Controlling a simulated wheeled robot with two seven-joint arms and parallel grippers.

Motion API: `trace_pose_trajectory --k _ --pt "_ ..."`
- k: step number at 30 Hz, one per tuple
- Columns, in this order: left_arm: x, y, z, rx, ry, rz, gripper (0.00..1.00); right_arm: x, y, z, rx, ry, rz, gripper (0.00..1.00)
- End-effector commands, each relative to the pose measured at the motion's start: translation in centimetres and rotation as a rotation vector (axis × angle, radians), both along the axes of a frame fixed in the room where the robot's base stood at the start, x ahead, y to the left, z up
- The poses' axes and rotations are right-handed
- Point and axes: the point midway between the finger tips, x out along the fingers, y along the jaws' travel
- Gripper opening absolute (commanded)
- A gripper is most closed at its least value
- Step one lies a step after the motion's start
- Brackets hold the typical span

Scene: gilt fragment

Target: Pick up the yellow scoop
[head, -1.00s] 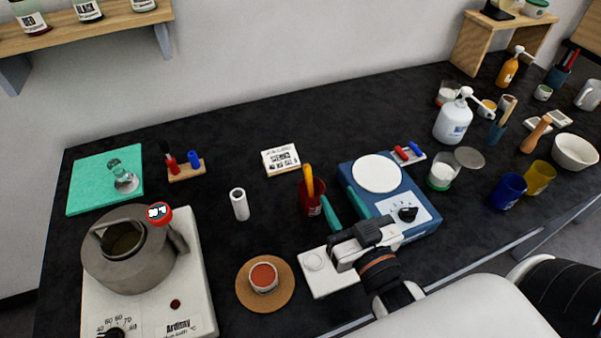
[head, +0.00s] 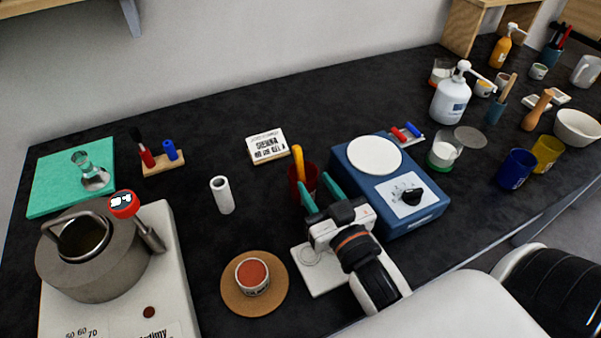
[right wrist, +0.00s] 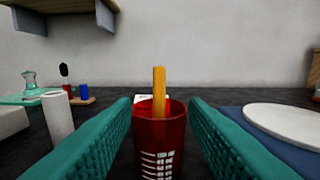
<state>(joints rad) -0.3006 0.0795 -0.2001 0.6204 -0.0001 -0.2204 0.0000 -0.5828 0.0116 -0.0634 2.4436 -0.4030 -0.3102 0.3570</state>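The yellow scoop (head: 298,162) stands in a dark red cup (head: 304,178), its handle sticking up above the rim. In the right wrist view the scoop handle (right wrist: 159,88) rises upright at the middle, and the red cup (right wrist: 160,135) stands below it. My right gripper (head: 320,192) is open, with teal fingers just in front of the cup. In the right wrist view its fingers (right wrist: 160,130) lie to either side of the cup, with nothing between them touching. The scoop's lower end is hidden inside the cup. My left gripper is not in view.
A blue device with a round white plate (head: 374,155) stands close on the right of the cup. A white tube (head: 222,195) stands to the left. A small red-filled bowl (head: 252,277) sits on a round cork mat (head: 276,302) in front. A printed block (head: 268,147) lies behind.

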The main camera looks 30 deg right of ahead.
Motion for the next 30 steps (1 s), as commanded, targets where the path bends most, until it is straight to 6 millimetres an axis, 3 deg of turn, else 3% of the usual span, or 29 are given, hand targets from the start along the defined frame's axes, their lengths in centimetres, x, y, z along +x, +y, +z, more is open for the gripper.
trace_pose_trajectory --k 18,27,30 --pt "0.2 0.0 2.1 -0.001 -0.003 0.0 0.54 7.3 -0.3 0.5 -0.001 -0.001 0.0 0.4" --pt "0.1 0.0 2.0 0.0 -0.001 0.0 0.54 7.8 -0.4 0.3 -0.001 0.001 0.0 0.4" --pt "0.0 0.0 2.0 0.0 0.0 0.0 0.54 7.8 -0.4 0.3 -0.001 0.001 0.0 0.25"
